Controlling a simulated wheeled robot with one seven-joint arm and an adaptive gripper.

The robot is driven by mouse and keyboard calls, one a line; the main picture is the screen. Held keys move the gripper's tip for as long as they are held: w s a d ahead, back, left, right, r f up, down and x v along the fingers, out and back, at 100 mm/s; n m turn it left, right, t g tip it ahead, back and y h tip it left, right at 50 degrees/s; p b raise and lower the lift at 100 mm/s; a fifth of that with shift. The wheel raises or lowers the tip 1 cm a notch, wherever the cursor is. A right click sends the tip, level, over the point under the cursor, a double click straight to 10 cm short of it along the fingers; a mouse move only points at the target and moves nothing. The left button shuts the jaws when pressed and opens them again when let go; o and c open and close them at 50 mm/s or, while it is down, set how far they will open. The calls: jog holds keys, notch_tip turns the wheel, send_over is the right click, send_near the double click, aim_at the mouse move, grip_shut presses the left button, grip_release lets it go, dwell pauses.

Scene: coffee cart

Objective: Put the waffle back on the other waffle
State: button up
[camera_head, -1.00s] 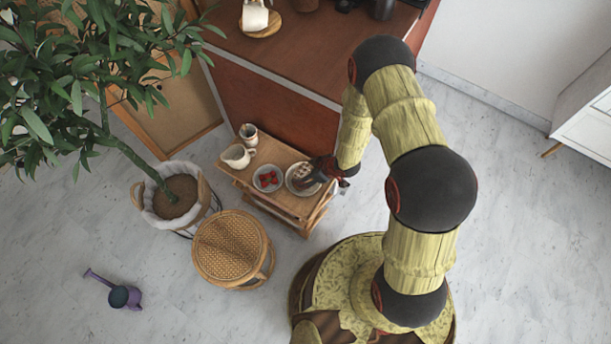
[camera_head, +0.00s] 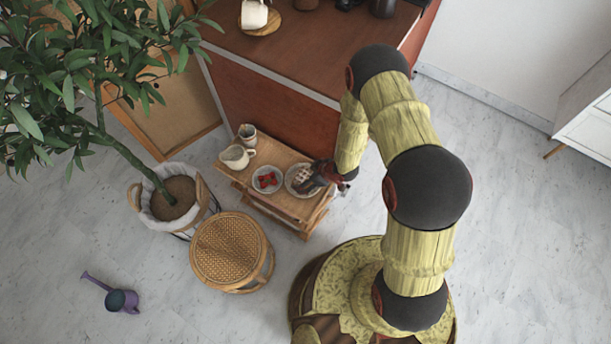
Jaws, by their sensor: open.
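A white plate (camera_head: 289,186) stands at the right end of the small wooden cart. A brown waffle (camera_head: 302,176) shows on it, with pale and dark patches on top. Whether a second waffle lies under or beside it is too small to tell. My gripper (camera_head: 313,186) is low over the right side of the plate, close beside the waffle, with its jaws open. Its fingers hide part of the plate, and I cannot tell whether they touch the waffle.
Left of the plate is a dish with red fruit (camera_head: 267,180). A cream pitcher (camera_head: 237,156) and a cup (camera_head: 247,134) stand farther left. A brown counter (camera_head: 300,60) rises behind the cart. A woven stool (camera_head: 230,250) and a potted plant (camera_head: 178,203) are at left.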

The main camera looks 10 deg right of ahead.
dwell(0.3)
jog(key=shift+r, duration=0.3)
jog(key=p+v, duration=0.4)
jog(key=v, duration=0.7)
jog(key=shift+s+d+r, duration=0.2)
jog(key=shift+r, duration=0.1)
